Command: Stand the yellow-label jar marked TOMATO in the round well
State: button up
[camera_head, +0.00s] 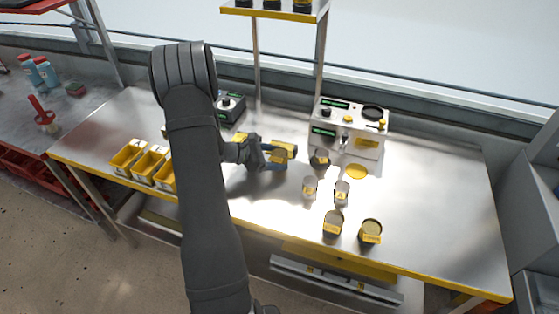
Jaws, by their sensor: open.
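My gripper (286,155) is open and empty above the metal bench, pointing right. A dark jar with a yellow label (320,161) stands just right of it, in front of the white machine; I see a gap between. Two lidded dark jars with yellow labels, a left one (333,223) and a right one (370,231), stand near the bench's front edge. Two paler, clear-looking jars (310,188) (342,191) stand between. The label words are too small to read, so I cannot tell which is TOMATO. A dark round opening (373,113) tops the machine; I cannot tell if it is the well.
The white machine (350,126) stands at the bench's back, with a yellow disc (357,172) before it. Yellow bins (128,155) stand at left, a dark device (231,106) behind my arm. A raised shelf (275,13) holds dark jars. The bench's right side is clear.

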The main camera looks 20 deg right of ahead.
jog(key=shift+x, duration=0.8)
jog(key=c, duration=1.2)
